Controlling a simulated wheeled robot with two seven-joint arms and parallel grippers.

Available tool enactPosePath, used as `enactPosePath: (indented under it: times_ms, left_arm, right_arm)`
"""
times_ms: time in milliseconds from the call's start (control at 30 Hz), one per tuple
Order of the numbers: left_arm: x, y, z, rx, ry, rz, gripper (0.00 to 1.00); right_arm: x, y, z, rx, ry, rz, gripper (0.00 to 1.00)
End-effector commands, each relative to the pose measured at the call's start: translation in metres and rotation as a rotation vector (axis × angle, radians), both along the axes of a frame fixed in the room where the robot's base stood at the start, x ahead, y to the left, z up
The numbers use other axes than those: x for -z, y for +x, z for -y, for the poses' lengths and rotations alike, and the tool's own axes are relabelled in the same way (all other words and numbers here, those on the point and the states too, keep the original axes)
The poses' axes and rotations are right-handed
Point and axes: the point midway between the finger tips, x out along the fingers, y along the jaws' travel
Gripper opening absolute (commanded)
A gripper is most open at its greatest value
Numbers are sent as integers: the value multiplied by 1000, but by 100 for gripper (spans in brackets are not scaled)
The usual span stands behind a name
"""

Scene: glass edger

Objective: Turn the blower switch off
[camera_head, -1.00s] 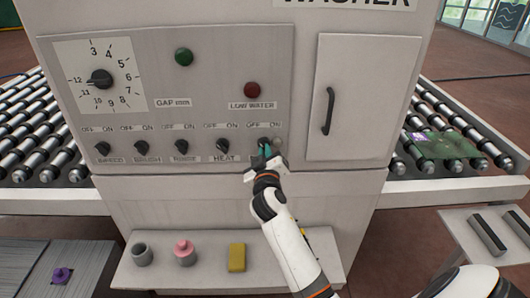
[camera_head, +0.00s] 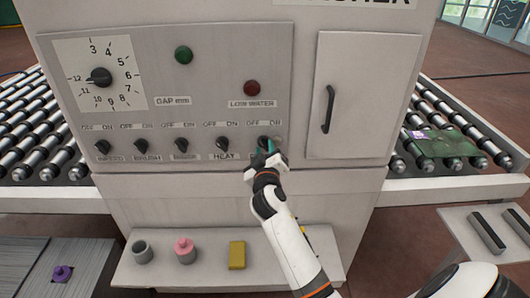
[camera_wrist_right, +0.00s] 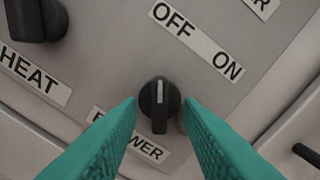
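The blower switch (camera_wrist_right: 160,103) is a black rotary knob with a pale pointer line, below an OFF/ON label and above a partly hidden BLOWER label in the right wrist view. In the head view the blower switch (camera_head: 264,142) is the rightmost of the row of knobs, partly covered by my right gripper. My right gripper (camera_wrist_right: 160,108) is open, its teal fingers on either side of the knob with small visible gaps. In the head view my right gripper (camera_head: 266,152) is right at the knob. My left gripper is not in view.
The heat knob (camera_head: 222,145) sits just left of the blower switch. A cabinet door with a black handle (camera_head: 328,110) is to the right. A shelf (camera_head: 210,270) below holds a grey cup, a pink-topped object and a yellow block. Roller conveyors flank the machine.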

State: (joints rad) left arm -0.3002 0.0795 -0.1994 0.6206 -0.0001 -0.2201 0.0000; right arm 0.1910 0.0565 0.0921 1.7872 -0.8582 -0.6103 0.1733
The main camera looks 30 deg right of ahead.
Motion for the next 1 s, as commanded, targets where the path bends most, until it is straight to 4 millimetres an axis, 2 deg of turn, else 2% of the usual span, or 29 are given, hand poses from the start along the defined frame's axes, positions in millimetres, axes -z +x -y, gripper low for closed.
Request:
enactPosePath:
  times_ms: [167,600,800,1000]
  left_arm:
    - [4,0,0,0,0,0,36]
    - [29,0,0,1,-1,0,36]
    - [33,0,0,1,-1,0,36]
    - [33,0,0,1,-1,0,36]
  right_arm:
    - [3,-10,-7,-2,2,0,33]
    - [4,-84,-52,0,2,0,33]
    - [1,-100,-62,0,1,1,33]
    - [0,-102,-63,1,0,-1,33]
